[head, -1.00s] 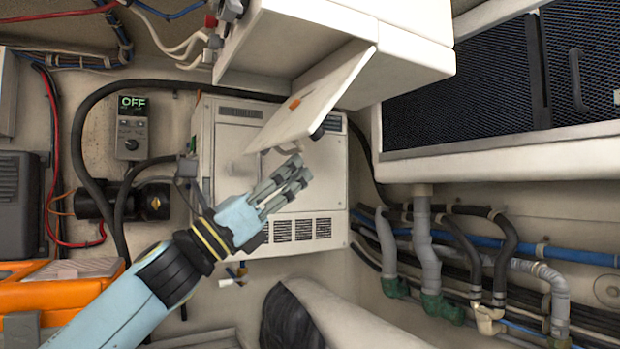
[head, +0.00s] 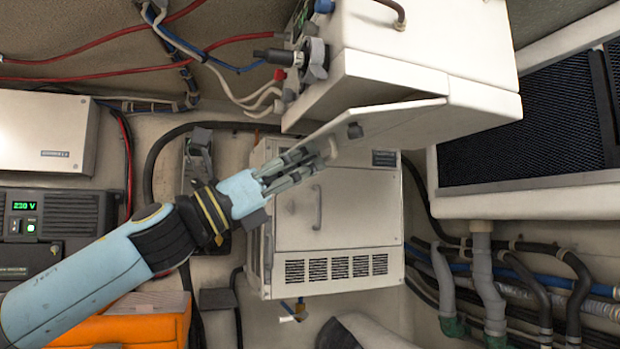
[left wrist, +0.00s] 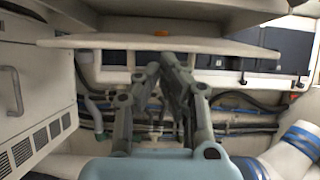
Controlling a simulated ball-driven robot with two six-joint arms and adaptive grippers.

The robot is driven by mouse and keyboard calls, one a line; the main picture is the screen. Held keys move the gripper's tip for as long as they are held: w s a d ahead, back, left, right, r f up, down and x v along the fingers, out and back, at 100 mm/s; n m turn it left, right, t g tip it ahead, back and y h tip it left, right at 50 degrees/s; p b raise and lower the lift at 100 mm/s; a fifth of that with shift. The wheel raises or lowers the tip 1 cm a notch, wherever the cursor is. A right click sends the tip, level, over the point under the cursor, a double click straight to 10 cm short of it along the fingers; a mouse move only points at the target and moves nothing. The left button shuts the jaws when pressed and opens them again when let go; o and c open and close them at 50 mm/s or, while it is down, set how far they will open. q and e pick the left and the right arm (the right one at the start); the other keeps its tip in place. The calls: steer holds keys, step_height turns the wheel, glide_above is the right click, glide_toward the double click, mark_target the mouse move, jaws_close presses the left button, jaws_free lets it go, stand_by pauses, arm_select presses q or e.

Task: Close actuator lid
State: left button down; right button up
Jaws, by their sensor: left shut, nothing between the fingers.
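The actuator lid (head: 385,125) is a flat white panel hinged at the underside of the white box (head: 425,60) at the upper right. It slants down to the left, partly open. My left gripper (head: 318,160) is shut and empty, at the lid's lower left edge. In the left wrist view the gripper (left wrist: 168,62) has its fingertips just under the lid's edge (left wrist: 215,46). I cannot tell whether they touch it. My right gripper is in neither view.
A white cabinet (head: 345,215) with a handle and vents stands behind the gripper. Hoses and pipes (head: 490,290) run at the lower right. A dark mesh panel (head: 520,130) is on the right. An orange case (head: 130,325) lies lower left.

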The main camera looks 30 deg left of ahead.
arm_select(q)
steer(key=shift+s+a+r, duration=0.15)
steer(key=shift+r, duration=0.3)
steer(key=shift+s+a+r, duration=0.1)
steer(key=shift+r, duration=0.3)
steer(key=shift+r+p, duration=0.2)
steer(key=shift+p, duration=0.1)
steer(key=shift+s, duration=0.1)
